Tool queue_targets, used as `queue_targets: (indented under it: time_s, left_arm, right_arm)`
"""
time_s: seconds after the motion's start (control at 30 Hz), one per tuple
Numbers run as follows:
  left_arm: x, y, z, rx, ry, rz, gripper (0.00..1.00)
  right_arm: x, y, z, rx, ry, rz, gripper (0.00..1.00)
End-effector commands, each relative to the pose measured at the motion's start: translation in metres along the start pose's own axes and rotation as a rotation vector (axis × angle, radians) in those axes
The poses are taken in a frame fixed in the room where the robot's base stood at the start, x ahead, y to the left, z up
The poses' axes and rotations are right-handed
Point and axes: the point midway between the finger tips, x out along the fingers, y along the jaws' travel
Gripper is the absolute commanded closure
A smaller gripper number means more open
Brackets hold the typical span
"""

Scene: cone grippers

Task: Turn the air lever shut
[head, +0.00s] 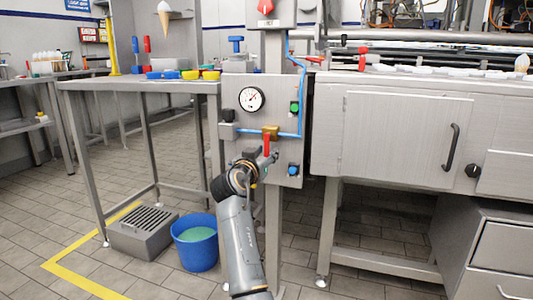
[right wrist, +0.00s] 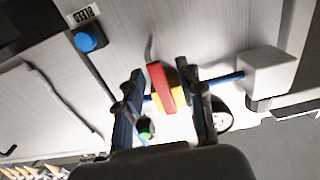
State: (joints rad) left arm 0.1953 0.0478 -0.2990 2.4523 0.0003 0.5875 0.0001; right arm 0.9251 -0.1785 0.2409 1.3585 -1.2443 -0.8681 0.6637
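The air lever (head: 266,145) is a red handle on a brass valve body (head: 270,131) on the grey panel. It points down, across the blue air line that runs sideways there. My right gripper (head: 262,158) is at the lever's lower end, in front of the panel. In the right wrist view, the red lever (right wrist: 161,86) stands between the two dark fingers of the right gripper (right wrist: 164,80). The fingers are open, one on each side, with a gap visible around the lever. My left gripper is not in view.
The panel (head: 235,160) also carries a pressure gauge (head: 251,99), a green button (head: 295,107) and a blue button (head: 293,170). A steel cabinet (head: 400,137) stands close on the right. A blue bucket (head: 196,250) and a grated box (head: 150,232) are on the floor.

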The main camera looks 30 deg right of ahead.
Motion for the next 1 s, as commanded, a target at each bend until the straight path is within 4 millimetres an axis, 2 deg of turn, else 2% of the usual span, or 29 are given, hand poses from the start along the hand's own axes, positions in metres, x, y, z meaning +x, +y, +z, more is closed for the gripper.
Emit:
queue_targets:
  time_s: [0.2,0.4,1.0]
  left_arm:
    - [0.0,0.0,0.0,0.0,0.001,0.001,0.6]
    - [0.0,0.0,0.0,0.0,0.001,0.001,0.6]
    - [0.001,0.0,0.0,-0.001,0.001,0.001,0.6]
  right_arm:
    - [-0.038,-0.001,0.001,0.001,-0.002,-0.002,0.62]
    - [-0.062,0.0,0.001,0.001,-0.002,-0.001,0.62]
    - [-0.066,0.0,0.001,-0.001,0.001,-0.004,0.62]
